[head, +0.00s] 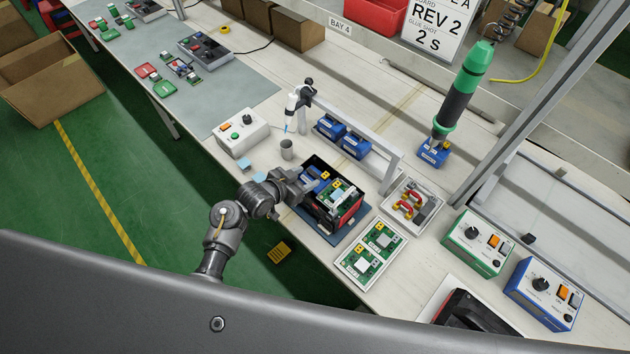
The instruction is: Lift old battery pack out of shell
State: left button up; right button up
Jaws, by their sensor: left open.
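The open shell (356,212), black with red sides, sits on a dark blue mat (326,233) near the front edge of the bench. Inside it I see a green circuit board (340,197) with yellow parts, and a blue piece (311,171) at its left end that looks like the old battery pack, partly hidden. My left gripper (312,183) is open over the left end of the shell, close to the blue piece. I cannot tell whether its fingers touch it. My right gripper is not in view.
Blue packs (355,145) stand in a rack behind the shell. A grey cup (287,149) and white control box (240,131) are left. A parts tray (413,205) and board tray (371,253) are right. A green-and-black driver (465,88) hangs over another blue block (433,153).

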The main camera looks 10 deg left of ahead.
pick_arm(q)
jog(key=shift+x, duration=1.15)
jog(key=shift+c, duration=0.4)
grip_shut()
jog(key=shift+r, duration=0.1)
